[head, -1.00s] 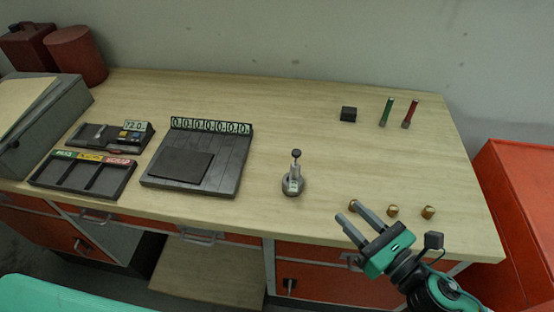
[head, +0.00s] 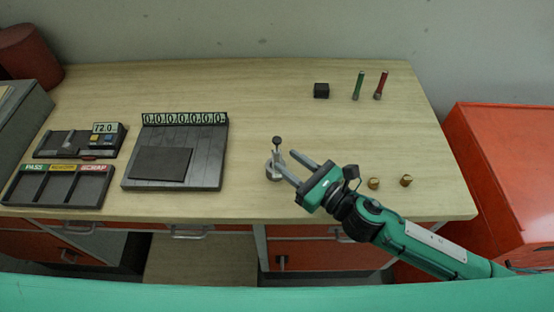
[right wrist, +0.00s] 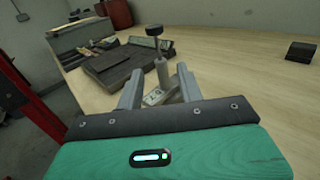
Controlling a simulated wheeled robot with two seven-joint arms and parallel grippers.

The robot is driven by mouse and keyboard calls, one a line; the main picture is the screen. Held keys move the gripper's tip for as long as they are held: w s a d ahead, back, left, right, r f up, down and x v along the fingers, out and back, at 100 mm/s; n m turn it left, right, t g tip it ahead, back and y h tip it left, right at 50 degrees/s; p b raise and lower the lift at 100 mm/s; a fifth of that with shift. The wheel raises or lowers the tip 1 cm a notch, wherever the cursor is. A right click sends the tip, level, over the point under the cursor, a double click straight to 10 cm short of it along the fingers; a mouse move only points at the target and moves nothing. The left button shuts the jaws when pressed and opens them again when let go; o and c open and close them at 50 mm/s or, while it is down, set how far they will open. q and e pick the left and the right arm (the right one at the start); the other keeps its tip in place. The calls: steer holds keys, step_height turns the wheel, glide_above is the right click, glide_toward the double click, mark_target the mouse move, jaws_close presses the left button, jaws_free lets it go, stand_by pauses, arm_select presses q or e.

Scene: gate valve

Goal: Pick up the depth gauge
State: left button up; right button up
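The depth gauge (head: 277,141) stands upright on the workbench, with a black knob on a thin metal stem and a round grey base. My right gripper (head: 286,156) is open at the gauge, its fingers pointing toward it from the right. In the right wrist view the gauge's stem (right wrist: 161,70) shows between the two open fingers (right wrist: 159,82), with its small display low between them. The fingers partly hide the base. I cannot tell whether either finger touches the gauge. My left gripper is not in view.
A dark plate with a row of number tiles (head: 210,160) lies left of the gauge. A sorting tray (head: 60,203) and a caliper-like instrument case (head: 50,145) are farther left. Brass pieces (head: 374,183) sit near my right arm.

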mark_target(279, 156)
steer(key=p+x, duration=0.1)
steer(key=x, duration=0.3)
steer(key=shift+w+f+p, duration=0.1)
steer(key=shift+f+p, duration=0.1)
steer(key=shift+p, duration=0.15)
steer(key=shift+w+a+f, duration=0.15)
steer(key=shift+w+a, duration=0.15)
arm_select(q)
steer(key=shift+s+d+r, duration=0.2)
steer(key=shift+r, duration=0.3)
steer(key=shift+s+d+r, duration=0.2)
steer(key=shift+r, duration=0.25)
arm_select(e)
jaws_close()
